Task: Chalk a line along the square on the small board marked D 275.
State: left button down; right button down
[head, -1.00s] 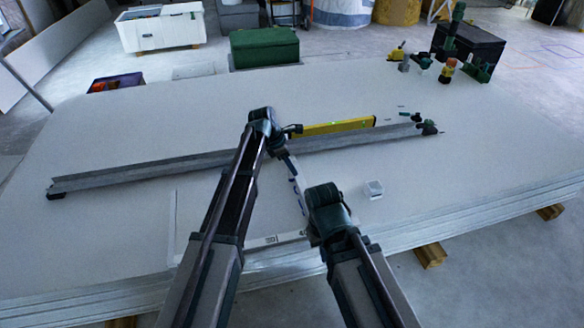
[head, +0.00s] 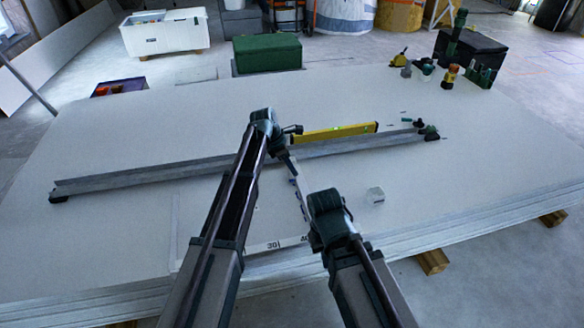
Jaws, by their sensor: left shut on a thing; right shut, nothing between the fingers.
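The small board (head: 225,222) lies pale on the stack of large panels; I cannot read a D 275 mark on it. A thin white strip with dark marks, seemingly the square (head: 299,198), runs between my grippers; a strip along the front reads 30 and 40. My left gripper (head: 287,158) is over the strip's far end, shut on a thin, dark thing that I cannot identify clearly. My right gripper (head: 318,235) is shut and empty beside the strip's near end; its arm hides part of that area.
A long grey metal profile (head: 150,175) lies across the panel stack (head: 480,175), behind the small board. A yellow level (head: 335,132) lies behind it. Tools and a black case (head: 470,48) stand far right.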

pick_arm(q)
jog(key=shift+w+a, duration=0.25)
jog(key=shift+w, duration=0.5)
jog(key=shift+w, duration=0.15)
jog(key=shift+w+a, duration=0.2)
jog(key=shift+w, duration=0.25)
jog(key=shift+w+a, duration=0.2)
jog(key=shift+w, duration=0.25)
jog(key=shift+r, duration=0.15)
notch_tip(320, 180, up, 7)
jog(key=p, duration=0.7)
